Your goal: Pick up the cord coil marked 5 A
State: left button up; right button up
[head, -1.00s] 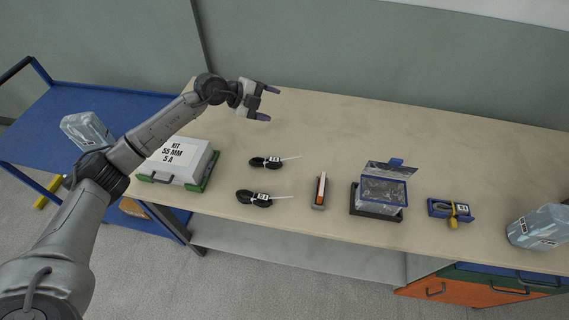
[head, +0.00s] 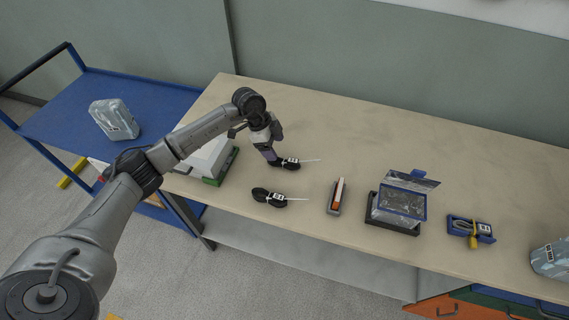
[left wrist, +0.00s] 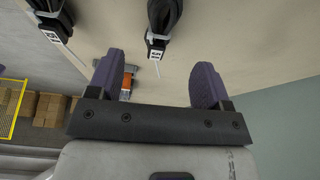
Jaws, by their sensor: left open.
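Two black cord coils lie on the beige bench, each with a white tag and a pale tie end. The far coil (head: 290,163) is right beside the fingertips of my left gripper (head: 271,155), which points down. The near coil (head: 268,196) lies closer to the front edge. In the left wrist view my left gripper (left wrist: 157,75) is open and empty. One coil (left wrist: 165,14) is ahead between the finger lines, and the other coil (left wrist: 48,18) is at the upper left. The tags are too small to read surely, so I cannot tell which is 5 A.
A grey case with a green base (head: 222,167) stands left of the coils, partly behind my arm. An orange and white item in a holder (head: 337,196), a clear blue-edged box (head: 399,205) and a blue tray with a yellow padlock (head: 470,229) stand to the right. The bench's back is clear.

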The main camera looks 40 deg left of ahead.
aim_at(284, 160)
pick_arm(q)
jog(key=shift+b+x, duration=0.7)
jog(key=shift+x, duration=3.15)
jog(key=shift+w+d+r, duration=0.1)
jog(key=shift+d, duration=0.05)
jog(key=c, duration=1)
jog(key=shift+c, duration=0.5)
jog(key=shift+r, duration=0.1)
